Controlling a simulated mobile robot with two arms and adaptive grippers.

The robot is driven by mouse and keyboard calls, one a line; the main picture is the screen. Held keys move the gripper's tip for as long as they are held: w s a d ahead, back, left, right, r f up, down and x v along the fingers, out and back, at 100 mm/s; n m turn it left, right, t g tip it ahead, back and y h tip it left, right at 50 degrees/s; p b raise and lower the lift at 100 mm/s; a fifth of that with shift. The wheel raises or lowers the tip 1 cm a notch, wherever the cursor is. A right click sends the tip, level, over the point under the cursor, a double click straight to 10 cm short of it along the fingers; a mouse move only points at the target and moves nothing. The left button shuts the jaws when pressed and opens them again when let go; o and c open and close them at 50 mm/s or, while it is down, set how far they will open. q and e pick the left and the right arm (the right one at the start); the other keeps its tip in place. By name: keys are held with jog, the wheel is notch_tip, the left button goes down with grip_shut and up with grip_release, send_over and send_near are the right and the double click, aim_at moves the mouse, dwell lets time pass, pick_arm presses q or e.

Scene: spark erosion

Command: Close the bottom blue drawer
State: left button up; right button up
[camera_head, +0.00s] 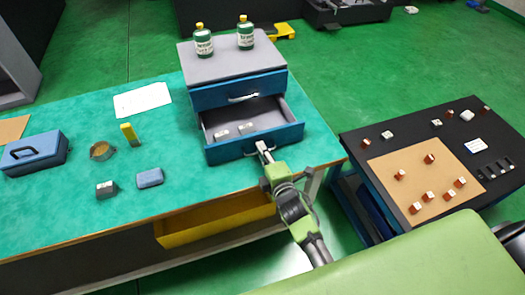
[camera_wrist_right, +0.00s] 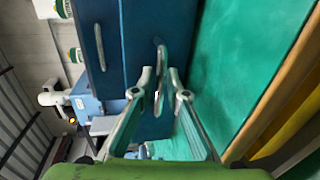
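The bottom blue drawer (camera_head: 228,151) of the grey cabinet (camera_head: 228,62) is pulled out, with small pale items (camera_head: 245,128) inside. Its front (camera_wrist_right: 145,22) and metal handle (camera_wrist_right: 160,62) also show in the wrist view. My right gripper (camera_head: 263,147) is at the drawer's front by the handle. In the wrist view its two fingertips (camera_wrist_right: 160,78) stand apart, one on each side of the handle, with narrow gaps; firm contact is not visible. The upper blue drawer (camera_head: 219,95) is closed. My left gripper is not in view.
Two green bottles (camera_head: 203,42) (camera_head: 245,34) stand on the cabinet. A blue toolbox (camera_head: 35,150), a yellow object (camera_head: 130,134) and small boxes lie on the green table at left. An open yellow drawer (camera_head: 215,218) is under the table. A black table (camera_head: 375,143) with small parts stands right.

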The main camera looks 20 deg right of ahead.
grip_shut()
jog(key=b, duration=0.7)
send_near(248, 118)
jog(key=w, duration=0.2)
jog(key=w+a, duration=0.1)
jog(key=w, duration=0.1)
jog(key=w+r, duration=0.1)
jog(key=shift+w+a, duration=0.15)
jog(key=shift+w, duration=0.25)
jog(key=shift+w+r, duration=0.15)
jog(key=shift+w, duration=0.25)
jog(key=shift+r, duration=0.2)
grip_release()
jog(key=shift+w, duration=0.15)
